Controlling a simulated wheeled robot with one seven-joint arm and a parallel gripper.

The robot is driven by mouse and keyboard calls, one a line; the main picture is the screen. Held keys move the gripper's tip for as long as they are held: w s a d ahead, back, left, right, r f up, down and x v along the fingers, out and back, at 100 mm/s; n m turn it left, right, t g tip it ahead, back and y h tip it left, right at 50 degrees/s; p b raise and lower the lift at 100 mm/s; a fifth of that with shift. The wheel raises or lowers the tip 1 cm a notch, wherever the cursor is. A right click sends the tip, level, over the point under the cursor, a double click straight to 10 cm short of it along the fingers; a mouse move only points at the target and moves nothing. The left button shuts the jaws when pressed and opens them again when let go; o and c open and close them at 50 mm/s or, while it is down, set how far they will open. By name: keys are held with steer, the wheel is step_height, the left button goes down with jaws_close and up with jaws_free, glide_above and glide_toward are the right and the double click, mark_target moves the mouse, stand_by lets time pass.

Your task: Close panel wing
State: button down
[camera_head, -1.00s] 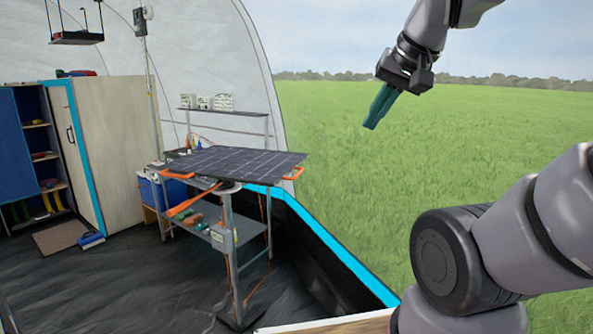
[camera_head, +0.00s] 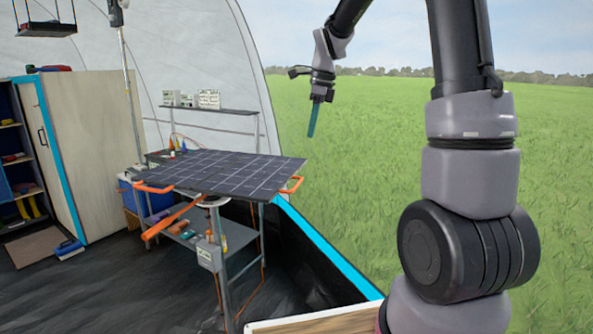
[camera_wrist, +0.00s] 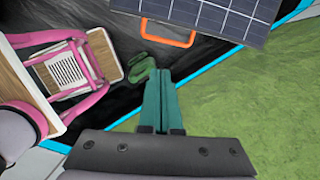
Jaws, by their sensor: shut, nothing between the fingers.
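The dark solar panel (camera_head: 225,172) lies spread out nearly flat on top of a grey metal stand (camera_head: 226,285). It has an orange handle (camera_head: 291,185) at its right end and another orange handle (camera_head: 152,188) at its left end. A long orange lever (camera_head: 175,219) slants below it. My gripper (camera_head: 311,135) has teal fingers, shut and empty, in the air to the right of and above the panel in the picture. In the wrist view, my gripper (camera_wrist: 160,76) points towards the ground, with the panel (camera_wrist: 215,14) and one orange handle (camera_wrist: 168,35) beyond the fingertips, apart from them.
A low black wall with a blue edge (camera_head: 330,252) runs right of the stand, with open grass (camera_head: 440,150) beyond. A wooden cabinet (camera_head: 95,150) stands at left.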

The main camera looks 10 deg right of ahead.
steer(key=w+f+m, duration=0.1)
steer(key=w+f, duration=0.1)
steer(key=w, duration=0.1)
glide_toward(298, 182)
steer(key=shift+m, duration=0.3)
steer(key=f, duration=0.4)
steer(key=a+f, duration=0.1)
steer(key=f, duration=0.1)
steer(key=shift+w+f, duration=0.25)
steer(key=shift+f, duration=0.15)
steer(key=shift+f, duration=0.1)
